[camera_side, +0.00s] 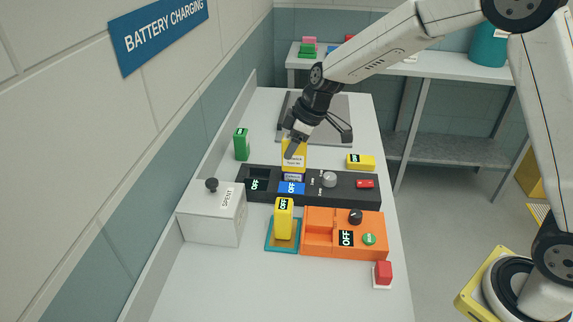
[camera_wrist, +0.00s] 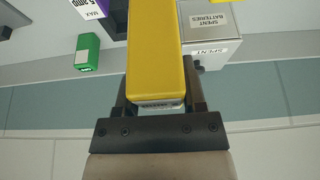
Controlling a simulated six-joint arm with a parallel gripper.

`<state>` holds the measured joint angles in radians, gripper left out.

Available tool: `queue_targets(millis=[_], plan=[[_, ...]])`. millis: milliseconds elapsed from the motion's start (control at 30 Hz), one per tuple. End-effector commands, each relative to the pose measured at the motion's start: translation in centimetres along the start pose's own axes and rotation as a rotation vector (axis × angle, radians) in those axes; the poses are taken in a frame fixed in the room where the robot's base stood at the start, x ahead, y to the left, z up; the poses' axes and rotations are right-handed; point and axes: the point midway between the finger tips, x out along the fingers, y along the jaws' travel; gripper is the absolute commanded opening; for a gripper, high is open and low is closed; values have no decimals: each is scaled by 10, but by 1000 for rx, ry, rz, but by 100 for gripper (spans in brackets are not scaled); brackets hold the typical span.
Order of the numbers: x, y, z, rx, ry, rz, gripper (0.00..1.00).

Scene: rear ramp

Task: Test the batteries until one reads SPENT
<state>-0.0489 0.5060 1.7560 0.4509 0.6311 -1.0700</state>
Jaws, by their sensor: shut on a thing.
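My gripper (camera_side: 294,148) is shut on a yellow battery (camera_side: 293,161), held upright at the back of the black charger (camera_side: 262,196); I cannot tell whether it is seated in a slot. In the wrist view this battery (camera_wrist: 155,55) fills the space between the fingers. Another yellow battery (camera_side: 284,222) stands on a teal pad. A third yellow battery (camera_side: 360,162) lies behind the charger at right. A green battery (camera_side: 241,145) stands at left. The orange device (camera_side: 318,236), with a dark knob and green button, reads OFF. The charger's displays read OFF.
A light grey SPENT box (camera_side: 212,222) with a dark knob on top stands at left by the wall; it also shows in the wrist view (camera_wrist: 212,42). A red button (camera_side: 383,272) is at the front right. A grey board (camera_side: 345,103) lies at the back. The front of the bench is clear.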

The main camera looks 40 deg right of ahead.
Motion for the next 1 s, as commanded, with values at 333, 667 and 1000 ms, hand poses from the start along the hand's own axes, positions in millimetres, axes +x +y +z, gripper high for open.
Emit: queue_targets(millis=[333, 667, 1000], plan=[[-6, 1, -3, -1, 3, 2, 0], [-44, 1, -19, -1, 5, 4, 0], [-57, -31, -6, -2, 3, 0, 0]])
